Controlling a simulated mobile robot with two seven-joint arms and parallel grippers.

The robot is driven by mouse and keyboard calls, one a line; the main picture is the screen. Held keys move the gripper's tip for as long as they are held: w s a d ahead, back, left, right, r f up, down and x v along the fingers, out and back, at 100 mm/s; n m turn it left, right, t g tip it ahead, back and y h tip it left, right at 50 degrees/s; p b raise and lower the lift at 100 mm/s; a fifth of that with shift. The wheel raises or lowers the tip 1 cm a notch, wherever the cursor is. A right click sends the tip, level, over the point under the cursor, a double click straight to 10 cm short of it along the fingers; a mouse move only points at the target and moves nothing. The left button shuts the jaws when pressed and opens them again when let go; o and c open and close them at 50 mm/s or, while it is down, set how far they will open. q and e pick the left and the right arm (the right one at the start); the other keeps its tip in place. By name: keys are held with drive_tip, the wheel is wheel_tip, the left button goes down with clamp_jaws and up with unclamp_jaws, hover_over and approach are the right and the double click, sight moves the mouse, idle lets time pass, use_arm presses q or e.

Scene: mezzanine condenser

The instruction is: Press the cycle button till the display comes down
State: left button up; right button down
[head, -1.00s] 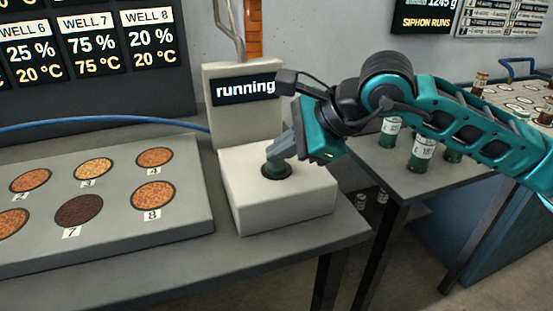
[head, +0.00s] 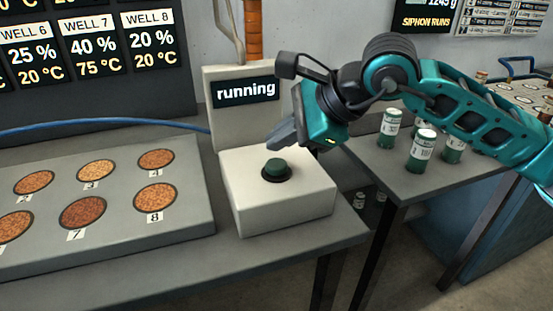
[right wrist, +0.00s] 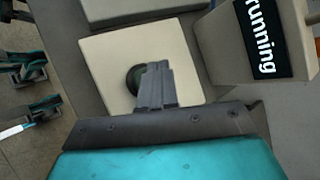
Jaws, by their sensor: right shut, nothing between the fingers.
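The cycle button (head: 276,168) is a dark green knob in a black ring on top of a white box (head: 290,214). In the right wrist view the button (right wrist: 132,78) is partly hidden behind the fingers. A small display (head: 245,90) on the panel behind the box reads "running". The wall display (head: 90,45) shows well 6 at 25 % and 20 °C, well 7 at 40 % and 75 °C, well 8 at 20 % and 20 °C. My right gripper (head: 275,140) is shut and empty, just above the button and apart from it. My left gripper is not in view.
A grey plate (head: 120,222) with several numbered wells lies left of the box. Several green-and-white vials (head: 421,150) stand on the side table at right, beneath my right arm. A blue hose (head: 100,124) runs behind the plate.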

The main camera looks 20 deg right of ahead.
sight(283, 166)
wheel_tip(283, 166, up, 4)
drive_tip(key=shift+r+p, duration=0.1)
drive_tip(key=shift+p, duration=0.85)
drive_tip(key=shift+s+d, duration=0.1)
